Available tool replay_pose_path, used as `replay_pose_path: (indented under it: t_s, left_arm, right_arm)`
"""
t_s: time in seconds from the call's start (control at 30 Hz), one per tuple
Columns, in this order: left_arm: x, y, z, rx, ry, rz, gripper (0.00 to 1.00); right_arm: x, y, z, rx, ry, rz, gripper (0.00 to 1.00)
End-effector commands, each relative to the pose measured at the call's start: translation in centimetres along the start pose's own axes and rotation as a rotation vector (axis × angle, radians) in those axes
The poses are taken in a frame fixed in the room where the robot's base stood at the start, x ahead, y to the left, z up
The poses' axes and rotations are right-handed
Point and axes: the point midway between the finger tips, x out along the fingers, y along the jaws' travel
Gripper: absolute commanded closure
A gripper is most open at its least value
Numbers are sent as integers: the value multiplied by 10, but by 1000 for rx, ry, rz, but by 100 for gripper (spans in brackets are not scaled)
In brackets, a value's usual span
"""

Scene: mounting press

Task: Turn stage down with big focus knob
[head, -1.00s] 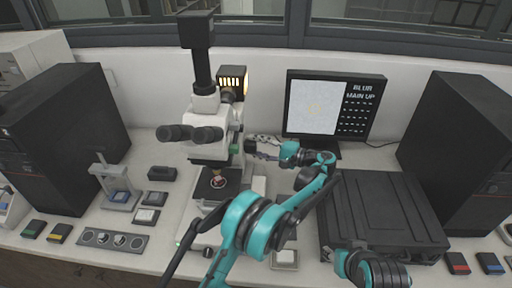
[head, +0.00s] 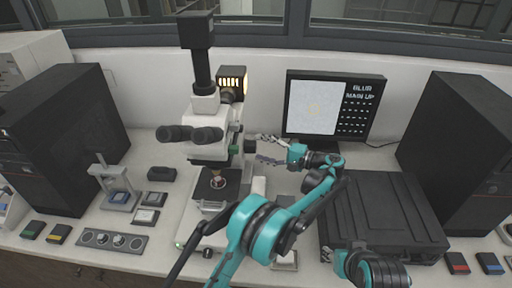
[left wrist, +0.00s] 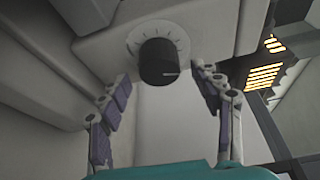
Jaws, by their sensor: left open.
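The microscope (head: 207,150) stands at the middle of the bench, its dark stage (head: 212,187) under the objective. In the left wrist view, a round black knob (left wrist: 158,62) with a pale mark sits on a white body, with a dial scale around its base. A dark knob (head: 250,146) shows at the microscope's right side in the head view. My left gripper (head: 262,149) is open and empty to the right of the microscope. In the left wrist view its fingers (left wrist: 163,85) stand apart on either side below the knob, not closed on it.
A monitor (head: 312,107) behind reads "BLUR" and "MAIN UP". A lit lamp housing (head: 232,80) is behind the microscope. A black case (head: 382,210) lies at the right. A control strip (head: 112,241) and small blocks lie at the left.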

Motion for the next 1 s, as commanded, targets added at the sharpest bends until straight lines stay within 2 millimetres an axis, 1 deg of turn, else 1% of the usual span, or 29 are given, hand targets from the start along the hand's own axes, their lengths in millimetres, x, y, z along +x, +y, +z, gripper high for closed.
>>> replay_pose_path:
  t_s: [0.03, 0.2, 0.3, 0.4, 0.5, 0.6, 0.87, 0.97, 1.0]
  left_arm:
    - [-13, 0, -1, 0, 4, 0, 36]
    - [-51, 0, -1, 0, 3, 0, 36]
    - [-69, 0, 0, 0, 2, 0, 36]
    - [-82, 0, -1, 0, 2, 0, 36]
    - [-89, 0, 0, 0, 0, 0, 36]
    - [-92, 0, 0, 0, -1, 0, 36]
    - [-92, 0, 0, 3, -1, 2, 36]
    - [-84, -8, -4, 73, 2, 43, 36]
    - [-78, -14, -8, 138, 7, 79, 36]
  right_arm:
    - [0, 0, 0, 0, 0, 0, 60]
    - [0, 0, 0, 0, 0, 0, 60]
    - [0, 0, 0, 0, 0, 0, 60]
    - [0, 0, 0, 0, 0, 0, 60]
    - [0, 0, 0, 0, 0, 0, 60]
    - [0, 0, 0, 0, 0, 0, 60]
    - [-1, 0, 0, 0, 0, 0, 60]
    - [-10, 0, -7, 0, 0, 0, 60]
    - [-18, 0, -13, 0, 0, 0, 60]
